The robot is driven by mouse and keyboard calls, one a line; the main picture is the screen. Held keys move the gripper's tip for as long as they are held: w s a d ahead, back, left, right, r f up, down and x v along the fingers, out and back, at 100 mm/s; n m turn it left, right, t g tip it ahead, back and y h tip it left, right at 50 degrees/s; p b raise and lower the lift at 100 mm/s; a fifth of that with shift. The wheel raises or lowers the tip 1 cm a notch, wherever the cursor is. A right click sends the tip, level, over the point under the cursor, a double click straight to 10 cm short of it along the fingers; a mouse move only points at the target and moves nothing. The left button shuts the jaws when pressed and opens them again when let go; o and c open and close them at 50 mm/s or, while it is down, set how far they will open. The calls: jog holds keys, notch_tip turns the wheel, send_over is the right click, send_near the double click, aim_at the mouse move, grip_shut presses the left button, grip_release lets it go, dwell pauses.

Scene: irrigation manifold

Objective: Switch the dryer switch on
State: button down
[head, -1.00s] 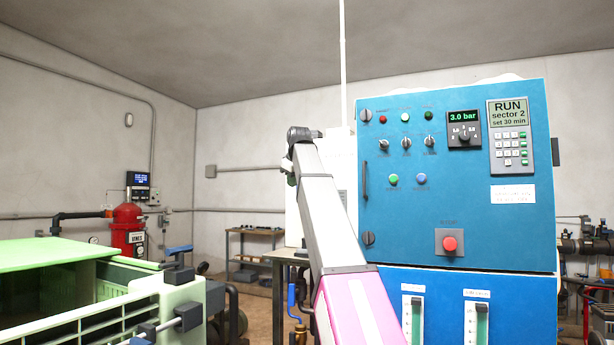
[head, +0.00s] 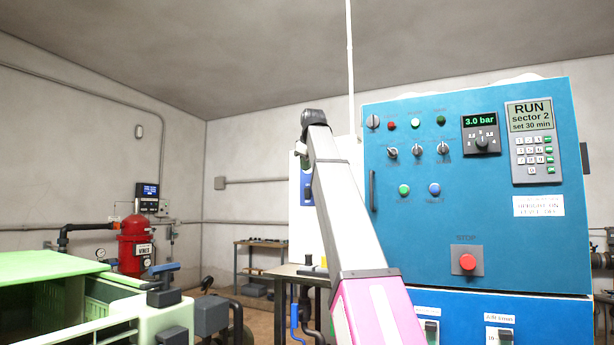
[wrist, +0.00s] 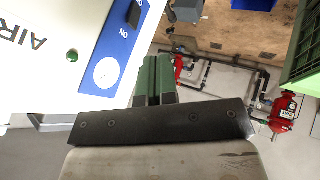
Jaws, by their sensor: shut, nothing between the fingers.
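The white cabinet (wrist: 40,50) lettered "AIR" fills the upper left of the wrist view. Its blue plate (wrist: 112,45) carries a black switch (wrist: 134,14) at the top picture edge, marked "ON", plus a round white gauge. Which way the switch is set I cannot tell. A green light (wrist: 72,55) sits beside the plate. My gripper (wrist: 157,62) is shut and empty, apart from the cabinet, to the right of and below the plate. In the head view, part of the blue plate (head: 307,182) shows left of my arm; my arm hides much of the cabinet, and my fingers are not visible.
A large blue control panel (head: 400,260) with knobs, buttons and a red stop button (head: 467,262) stands right of my arm. A green crate (head: 110,315) is at the lower left. A table (head: 285,271) stands below the white cabinet. Red filter (head: 135,240) and pipes are further back.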

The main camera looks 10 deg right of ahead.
aim_at(307, 189)
jog(key=x, duration=0.3)
jog(key=w+d+x, duration=0.1)
jog(key=x, duration=0.2)
jog(key=r+x, duration=0.1)
jog(key=x, duration=0.3)
jog(key=shift+w+d, duration=0.2)
jog(key=shift+w+d+r, duration=0.1)
jog(key=shift+w+d, duration=0.35)
jog(key=shift+w, duration=0.2)
jog(key=shift+w+d+r, duration=0.15)
jog(key=shift+w+d, duration=0.1)
jog(key=shift+w, duration=0.1)
jog(key=shift+r, duration=0.15)
jog(key=shift+r, duration=0.65)
